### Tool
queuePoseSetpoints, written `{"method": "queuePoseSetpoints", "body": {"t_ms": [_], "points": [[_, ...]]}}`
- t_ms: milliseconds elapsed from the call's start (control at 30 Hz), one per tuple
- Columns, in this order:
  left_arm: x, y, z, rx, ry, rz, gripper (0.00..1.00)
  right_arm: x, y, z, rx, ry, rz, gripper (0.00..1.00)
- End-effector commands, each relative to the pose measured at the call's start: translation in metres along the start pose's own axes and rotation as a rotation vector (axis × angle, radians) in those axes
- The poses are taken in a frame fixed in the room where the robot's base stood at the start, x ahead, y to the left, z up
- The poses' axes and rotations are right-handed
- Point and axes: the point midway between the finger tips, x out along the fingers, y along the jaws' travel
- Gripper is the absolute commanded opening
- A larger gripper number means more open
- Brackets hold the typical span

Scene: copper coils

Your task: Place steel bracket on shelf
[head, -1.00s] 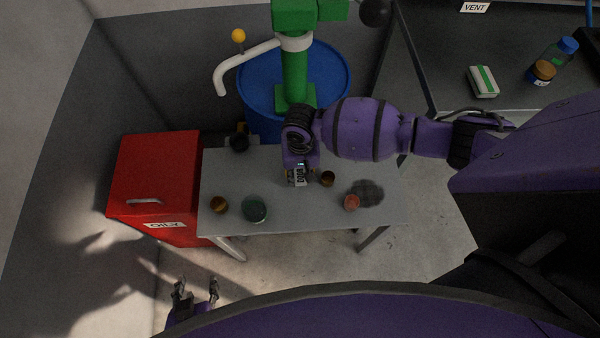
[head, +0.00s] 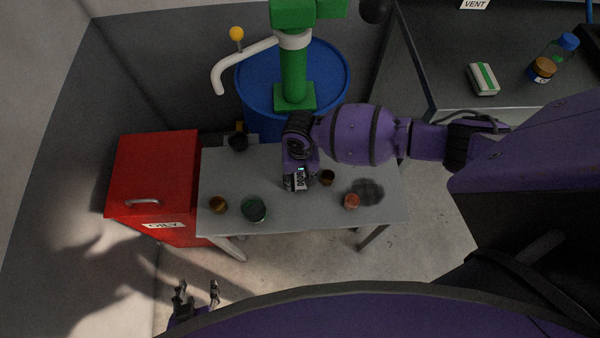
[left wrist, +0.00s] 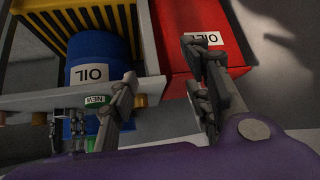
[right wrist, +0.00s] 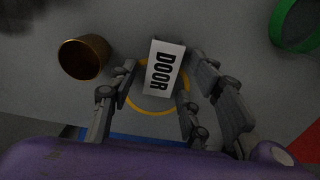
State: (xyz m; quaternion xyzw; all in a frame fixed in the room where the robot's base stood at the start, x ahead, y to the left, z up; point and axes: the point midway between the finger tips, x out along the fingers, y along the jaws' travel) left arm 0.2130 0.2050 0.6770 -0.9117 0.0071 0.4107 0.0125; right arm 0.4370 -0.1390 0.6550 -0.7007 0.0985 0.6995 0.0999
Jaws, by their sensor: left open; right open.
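I cannot make out a steel bracket in any view. My right gripper (head: 299,176) is open above the grey table (head: 300,221). In the right wrist view its fingers (right wrist: 163,75) are spread on either side of a dark piece with a white DOOR label (right wrist: 164,68). A yellow ring (right wrist: 178,110) is drawn around that piece. The label also shows in the head view (head: 298,184). Contact between the fingers and the piece cannot be told. My left gripper (head: 197,288) is open and empty, low in front of the table; it also shows in the left wrist view (left wrist: 160,75).
A copper cup-like thing (head: 327,178) stands right of my right gripper; a green round one (head: 254,208), a brown one (head: 218,204) and a reddish one (head: 351,201) are near the table's front. A red cabinet (head: 155,175) stands left, a blue drum (head: 325,70) behind.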

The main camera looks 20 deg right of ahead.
Motion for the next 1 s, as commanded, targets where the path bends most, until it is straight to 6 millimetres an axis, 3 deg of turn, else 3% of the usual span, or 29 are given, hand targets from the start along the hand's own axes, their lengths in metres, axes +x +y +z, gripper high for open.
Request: {"method": "queuePoseSetpoints", "body": {"t_ms": [167,400,600,800,1000], "points": [[-0.002,0.000,-0.007,0.000,0.009,0.000,0.45,-0.019,-0.001,-0.002,-0.001,0.004,-0.002,0.45],[-0.005,0.004,-0.020,-0.002,0.022,0.008,0.45,-0.073,-0.001,-0.002,-0.001,0.007,-0.003,0.45],[-0.007,0.007,-0.019,-0.003,0.017,0.014,0.45,-0.107,-0.001,-0.001,0.000,0.003,-0.002,0.45],[-0.009,0.005,-0.012,0.000,0.002,0.013,0.45,-0.122,0.000,0.000,0.000,0.001,0.000,0.45],[-0.011,0.003,-0.009,0.002,-0.003,0.012,0.45,-0.122,-0.001,0.002,-0.002,-0.002,-0.004,0.45]]}}
